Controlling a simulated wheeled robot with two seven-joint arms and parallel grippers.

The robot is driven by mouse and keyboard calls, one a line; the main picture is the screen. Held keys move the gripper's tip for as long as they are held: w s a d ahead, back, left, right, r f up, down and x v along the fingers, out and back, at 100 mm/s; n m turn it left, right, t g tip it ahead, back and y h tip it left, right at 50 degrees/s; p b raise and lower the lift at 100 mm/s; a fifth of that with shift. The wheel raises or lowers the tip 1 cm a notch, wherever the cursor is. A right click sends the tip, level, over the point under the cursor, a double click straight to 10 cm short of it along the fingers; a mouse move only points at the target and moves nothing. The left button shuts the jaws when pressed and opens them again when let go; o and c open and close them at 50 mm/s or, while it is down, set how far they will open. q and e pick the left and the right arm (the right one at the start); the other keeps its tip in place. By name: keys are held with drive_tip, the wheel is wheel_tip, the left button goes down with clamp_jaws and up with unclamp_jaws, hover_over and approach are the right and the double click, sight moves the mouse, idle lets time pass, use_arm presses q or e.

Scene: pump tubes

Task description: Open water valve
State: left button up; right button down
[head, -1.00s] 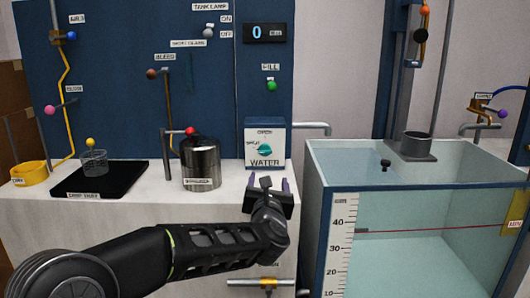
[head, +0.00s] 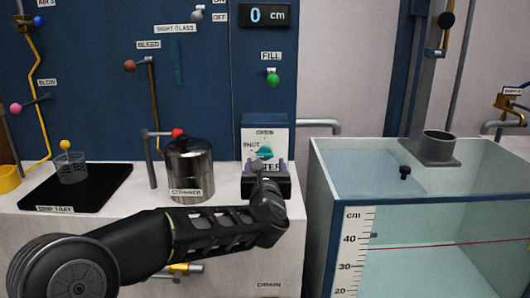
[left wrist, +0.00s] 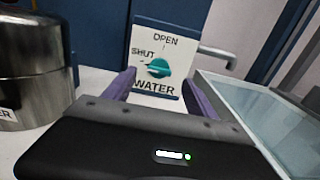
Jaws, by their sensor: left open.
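The water valve is a teal knob (head: 265,152) on a white panel (head: 278,136) marked OPEN, SHUT and WATER, on a box above the counter. In the left wrist view the knob (left wrist: 158,68) shows between and beyond my fingers, its pointed end toward the SHUT label on the left. My left gripper (head: 267,164) is open and empty in front of the panel; in the left wrist view its purple fingers (left wrist: 156,82) stand either side of the knob's line. I cannot see contact with the knob. My right gripper is not in view.
A steel strainer pot (head: 190,172) stands left of the panel, with a red-knobbed lever (head: 177,133) beside it. A black drip tray (head: 100,187) lies farther left. A glass tank (head: 335,170) stands to the right, and a grey pipe (head: 320,126) runs toward it.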

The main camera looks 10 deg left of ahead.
sight(265, 155)
use_arm(q)
drive_tip(key=shift+w, duration=0.15)
drive_tip(key=p+x, duration=0.1)
drive_tip(key=x, duration=0.6)
drive_tip(key=shift+w+a, duration=0.15)
drive_tip(key=shift+w, duration=0.15)
drive_tip(key=c, duration=1.4)
